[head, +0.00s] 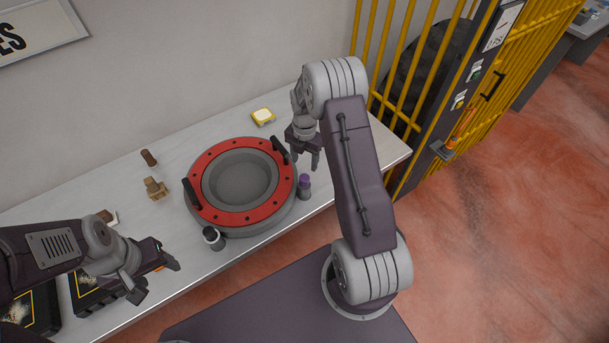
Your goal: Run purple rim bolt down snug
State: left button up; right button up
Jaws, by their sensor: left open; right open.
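A round grey housing with a red rim (220,218) lies on the bench, with a grey recessed centre and two black handles. A purple-topped bolt (304,181) stands upright at the housing's right front edge. I cannot tell whether it is seated in the housing or stands beside it. My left gripper (157,281) is open and empty over the bench's front left edge.
A brass fitting (156,189) and a brown piece (148,157) are left of the housing. A yellow-and-white block (262,117) is behind it. Black cases (92,292) lie under my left arm. A yellow barred gate (440,90) stands at the right. The bench's right end is clear.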

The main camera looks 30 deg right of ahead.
aim_at(304, 177)
jog(key=shift+f, duration=0.15)
notch_tip(304, 177, down, 8)
jog(key=p, duration=0.2)
jog(key=shift+r+p, duration=0.2)
jog(key=shift+p, duration=0.15)
jog(key=shift+f, duration=0.55)
grip_shut()
